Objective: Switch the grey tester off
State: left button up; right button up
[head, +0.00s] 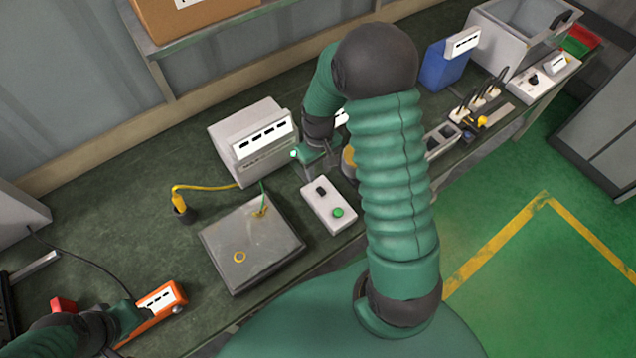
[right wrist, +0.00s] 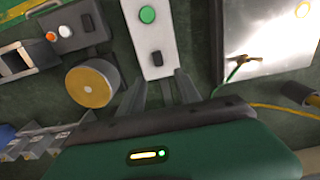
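A light grey box with a label strip (head: 255,142) stands at the back of the bench. A smaller pale grey box (head: 328,206) has a black rocker switch (head: 321,191) and a green button (head: 338,212). I cannot tell from the frames which is called the tester. In the right wrist view the small box (right wrist: 153,45) lies straight ahead, its switch (right wrist: 156,58) at the near end. My right gripper (right wrist: 161,80) is open and empty, its fingertips close to that end. Contact is unclear. My left gripper (head: 128,312) is beside an orange labelled device (head: 161,301); its fingers are hidden.
A yellow-ended roll (right wrist: 88,87) and another switch box (right wrist: 75,30) are close by. A blue bin (head: 447,68) stands farther right. My right arm covers part of the bench.

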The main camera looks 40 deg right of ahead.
aim_at(319, 188)
jog(key=f, duration=0.9)
jog(key=shift+w+d+p, duration=0.1)
jog(key=shift+d+p, duration=0.2)
jog(key=shift+a, duration=0.15)
jog(key=c, duration=0.4)
grip_shut()
